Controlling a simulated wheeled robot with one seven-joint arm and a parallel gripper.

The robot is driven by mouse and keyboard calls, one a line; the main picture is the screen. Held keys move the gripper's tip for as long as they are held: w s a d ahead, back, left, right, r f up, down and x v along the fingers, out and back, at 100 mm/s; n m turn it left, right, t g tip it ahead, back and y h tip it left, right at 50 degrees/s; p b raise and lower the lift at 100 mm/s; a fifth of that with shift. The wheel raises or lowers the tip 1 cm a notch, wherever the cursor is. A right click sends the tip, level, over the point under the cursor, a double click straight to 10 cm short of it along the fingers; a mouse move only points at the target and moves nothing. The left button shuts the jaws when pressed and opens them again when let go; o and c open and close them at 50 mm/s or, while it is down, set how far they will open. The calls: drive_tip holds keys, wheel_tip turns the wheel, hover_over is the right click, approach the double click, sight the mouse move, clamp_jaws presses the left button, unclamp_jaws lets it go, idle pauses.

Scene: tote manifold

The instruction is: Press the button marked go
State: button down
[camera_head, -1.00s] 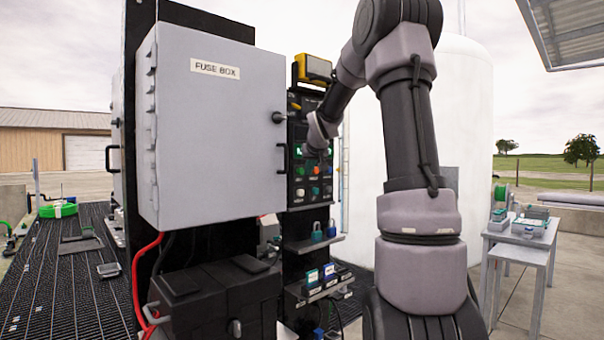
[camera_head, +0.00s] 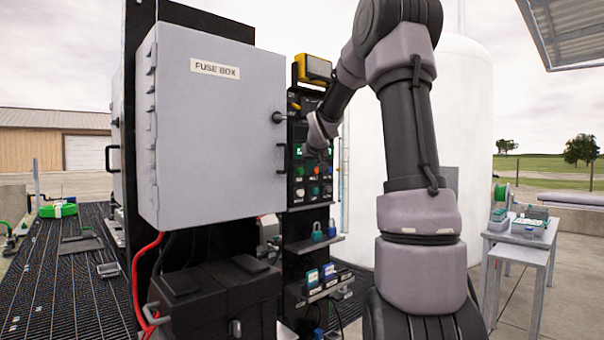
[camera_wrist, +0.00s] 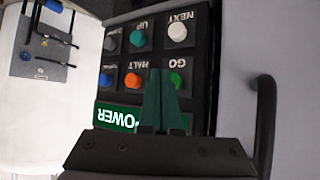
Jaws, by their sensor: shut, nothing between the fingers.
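The button marked GO (camera_wrist: 177,81) is a round green button on a dark control panel (camera_wrist: 158,56); its label reads upside down in the wrist view. My gripper (camera_wrist: 161,73) is shut and empty, its green fingers pointing at the panel. The fingertips appear between the GO button and the orange HALT button (camera_wrist: 132,81), overlapping the GO button's left edge. I cannot tell whether they touch anything. In the head view the panel stands beside the fuse box, and the GO button is a small green spot (camera_head: 300,170) left of my wrist.
A white NEXT button (camera_wrist: 178,32), a teal UP button (camera_wrist: 138,39) and blue buttons share the panel. The grey fuse box (camera_head: 215,130) with its protruding handle (camera_wrist: 265,125) stands close beside it. A shelf with padlocks (camera_head: 315,243) is below.

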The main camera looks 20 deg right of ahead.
idle(0.5)
drive_tip(key=shift+w+a, duration=0.1)
drive_tip(key=shift+w, duration=0.3)
drive_tip(key=shift+w+a, duration=0.25)
drive_tip(key=shift+w, duration=0.3)
idle(0.7)
drive_tip(key=shift+s+d, duration=0.35)
drive_tip(key=shift+s, duration=0.6)
drive_tip(key=s, duration=0.1)
drive_tip(key=s+d, duration=0.1)
drive_tip(key=s, duration=0.2)
drive_tip(key=shift+s+d, duration=0.35)
drive_tip(key=shift+a, duration=0.1)
idle(0.6)
